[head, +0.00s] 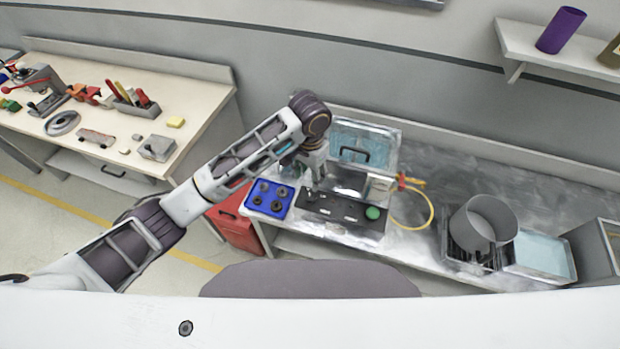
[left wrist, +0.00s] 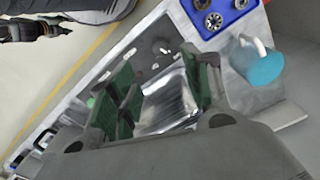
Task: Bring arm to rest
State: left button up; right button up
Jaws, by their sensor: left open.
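My left arm reaches from the lower left over the workbench in the head view. Its gripper (head: 316,176) points down above the black panel with a green button (head: 345,208), close to the blue tray (head: 270,198). In the left wrist view, the two dark green fingers of my left gripper (left wrist: 160,88) stand apart with nothing held between them. A shiny metal surface shows between and beyond the fingers. I cannot tell the exact gap between the fingertips and the bench. My right gripper does not show in the head view.
The blue tray holds several dark round parts. A yellow hose (head: 428,212) and a grey pot (head: 484,222) are to the right. A cluttered wooden table (head: 195,95) is at left. A blue mug (left wrist: 258,62) shows in the wrist view.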

pick_arm(q)
jog(key=shift+s+d, duration=0.1)
jog(key=shift+s, duration=0.05)
dwell(0.6)
jog(key=shift+s+a+f+n+t+h, duration=0.75)
jog(key=shift+s+f+h, duration=0.8)
jog(key=shift+s, duration=1.3)
jog(key=s+a+f+n+t+y, duration=0.15)
jog(key=s+a, duration=0.35)
jog(key=a, duration=0.6)
jog(key=s+a+f+n+t+y, duration=0.1)
jog(key=s+a+n, duration=0.3)
jog(key=a, duration=0.6)
jog(key=s+f+m+g+b, duration=0.1)
jog(key=s+f, duration=0.1)
jog(key=f, duration=1.6)
jog(key=s+f+g+b, duration=0.1)
jog(key=s+f, duration=0.1)
jog(key=f, duration=1.6)
jog(key=s+a+f+b, duration=0.1)
jog(key=s+a+f, duration=0.1)
jog(key=s+f, duration=0.8)
jog(key=s+a+f+g+b, duration=0.1)
jog(key=s+a+f, duration=0.1)
jog(key=s+f, duration=0.9)
jog(key=shift+s+y, duration=0.3)
jog(key=shift+s, duration=0.3)
